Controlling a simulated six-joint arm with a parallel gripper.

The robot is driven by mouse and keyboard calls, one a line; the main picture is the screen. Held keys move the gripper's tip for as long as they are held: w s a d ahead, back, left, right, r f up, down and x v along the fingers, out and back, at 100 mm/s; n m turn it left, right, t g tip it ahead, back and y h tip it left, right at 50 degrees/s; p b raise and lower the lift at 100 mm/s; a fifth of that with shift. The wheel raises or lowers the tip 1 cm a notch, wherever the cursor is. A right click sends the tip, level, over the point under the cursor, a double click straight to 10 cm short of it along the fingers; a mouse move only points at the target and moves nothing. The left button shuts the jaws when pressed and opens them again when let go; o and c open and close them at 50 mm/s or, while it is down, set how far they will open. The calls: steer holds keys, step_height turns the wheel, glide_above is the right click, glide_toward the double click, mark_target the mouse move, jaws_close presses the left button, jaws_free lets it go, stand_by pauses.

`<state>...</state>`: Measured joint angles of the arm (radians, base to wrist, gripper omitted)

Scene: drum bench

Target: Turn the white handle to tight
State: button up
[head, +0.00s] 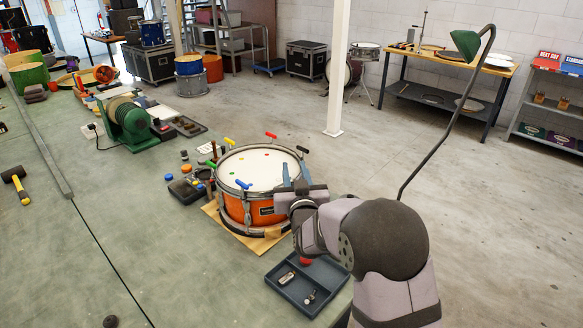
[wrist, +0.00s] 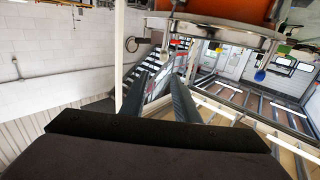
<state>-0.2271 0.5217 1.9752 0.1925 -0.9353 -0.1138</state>
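An orange snare drum (head: 235,208) with a pale head stands on a wooden board on the bench.
A dark tray (head: 322,296) with small metal parts sits at the bench's front right corner, a red knob (head: 305,261) by its back edge. Dark blocks (head: 185,191) and a green spool machine (head: 130,120) stand left of the drum.

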mark_target(294, 177)
step_height(294, 177, down, 4)
steer(key=shift+r, duration=0.2)
steer(key=shift+w, duration=0.15)
steer(key=shift+w+r+p, duration=0.1)
steer(key=shift+w+p, duration=0.25)
steer(key=shift+w, duration=0.2)
steer(key=shift+w+a+p, duration=0.15)
steer(key=shift+w+p, duration=0.4)
steer(key=shift+w, duration=0.95)
steer(key=shift+w+a+p, duration=0.1)
steer(key=shift+w+p, duration=0.4)
steer(key=shift+w, duration=0.95)
jaws_close()
